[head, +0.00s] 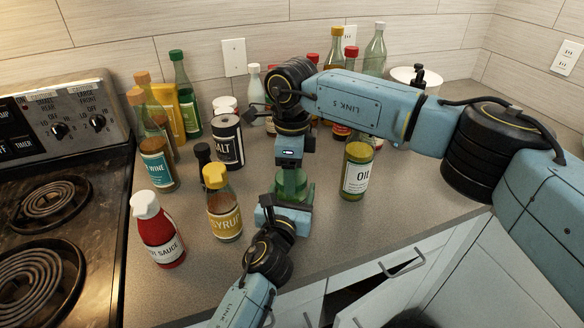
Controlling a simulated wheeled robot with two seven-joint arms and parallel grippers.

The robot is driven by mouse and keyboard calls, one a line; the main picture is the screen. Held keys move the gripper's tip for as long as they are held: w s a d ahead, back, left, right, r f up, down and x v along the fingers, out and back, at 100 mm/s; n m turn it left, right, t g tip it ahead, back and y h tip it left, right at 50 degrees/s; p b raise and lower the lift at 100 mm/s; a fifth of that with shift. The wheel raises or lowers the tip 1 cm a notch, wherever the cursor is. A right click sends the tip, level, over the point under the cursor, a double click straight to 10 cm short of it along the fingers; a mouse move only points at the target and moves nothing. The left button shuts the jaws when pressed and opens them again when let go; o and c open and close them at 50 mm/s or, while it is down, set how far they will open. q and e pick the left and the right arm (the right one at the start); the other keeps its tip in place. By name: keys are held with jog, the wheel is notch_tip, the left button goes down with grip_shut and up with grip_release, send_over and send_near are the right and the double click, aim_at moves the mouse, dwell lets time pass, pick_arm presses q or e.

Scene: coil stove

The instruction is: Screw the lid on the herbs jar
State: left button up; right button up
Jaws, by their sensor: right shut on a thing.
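A green jar (291,186), which looks like the herbs jar, is near the front middle of the counter, between my two grippers. Its label does not show. My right gripper (291,166) points down from above at the top of the jar. It is shut, and its fingertips and the lid are hidden behind its own body. My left gripper (285,210) comes in from the front, low at the jar's near side. Its fingers are mostly hidden, so I cannot tell whether it grips the jar. How the lid sits on the jar cannot be seen.
Syrup (223,208), hot sauce (159,238) and salt (228,142) stand left of the jar. The oil bottle (357,172) stands close on the right. Several bottles and a white bowl (405,76) are behind. The coil stove (45,235) is at left. The front counter edge is near.

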pick_arm(q)
grip_shut()
pick_arm(e)
jog(key=m, duration=0.4)
jog(key=shift+m, duration=0.3)
jog(key=m, duration=0.3)
jog(key=shift+m, duration=0.4)
jog(key=m, duration=0.7)
jog(key=shift+a, duration=0.1)
jog(key=m, duration=0.3)
jog(key=shift+m, duration=0.4)
jog(key=m, duration=0.3)
jog(key=shift+m, duration=0.4)
jog(key=m, duration=0.5)
jog(key=o, duration=1)
jog(key=shift+f, duration=0.1)
